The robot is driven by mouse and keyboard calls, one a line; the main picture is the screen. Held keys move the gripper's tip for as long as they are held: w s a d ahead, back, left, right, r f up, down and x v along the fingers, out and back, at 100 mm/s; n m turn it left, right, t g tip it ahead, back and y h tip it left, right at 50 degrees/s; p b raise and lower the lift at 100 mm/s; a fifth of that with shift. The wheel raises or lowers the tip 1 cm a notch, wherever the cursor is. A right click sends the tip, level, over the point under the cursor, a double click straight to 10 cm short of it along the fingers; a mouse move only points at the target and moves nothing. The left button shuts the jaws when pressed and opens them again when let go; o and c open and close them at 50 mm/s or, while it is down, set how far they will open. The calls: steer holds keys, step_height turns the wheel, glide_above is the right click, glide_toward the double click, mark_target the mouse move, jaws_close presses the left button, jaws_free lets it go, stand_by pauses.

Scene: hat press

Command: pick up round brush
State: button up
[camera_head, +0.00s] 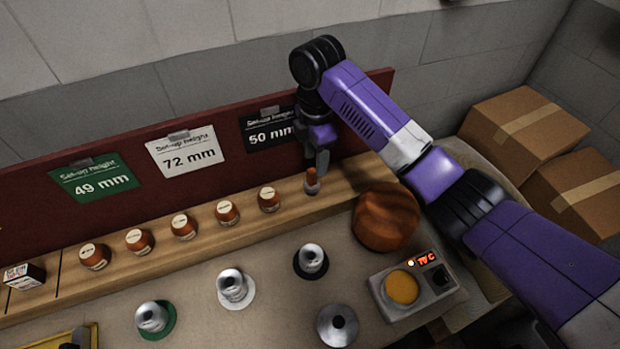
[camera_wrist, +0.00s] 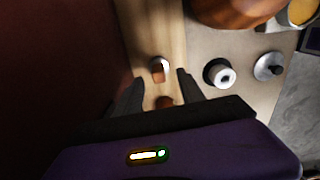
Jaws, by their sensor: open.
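The small upright piece that looks like the round brush (camera_head: 312,183) stands on the wooden shelf, with a brown lower part and a darker top. My gripper (camera_head: 318,160) points down just above it, its fingers apart. In the wrist view the brush (camera_wrist: 159,68) shows between and slightly ahead of the two open fingertips (camera_wrist: 160,78). The gripper holds nothing. I cannot tell whether a finger touches the brush. Its fine shape is blurred.
Several orange-brown jars (camera_head: 227,212) line the shelf (camera_head: 345,176) to the left. A red backboard (camera_head: 225,150) rises close behind. A round brown wooden block (camera_head: 386,217) sits to the right. Metal pieces and a heater box (camera_head: 436,284) stand in front.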

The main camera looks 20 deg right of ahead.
mark_target(312, 170)
steer(key=shift+w+a+f+p, duration=0.15)
steer(key=shift+f+p, duration=0.3)
steer(key=shift+f, duration=1.3)
steer(key=shift+w+a+f+p, duration=0.15)
steer(key=shift+f+p, duration=0.25)
steer(key=shift+f, duration=1.3)
steer(key=shift+s, duration=0.1)
jaws_close()
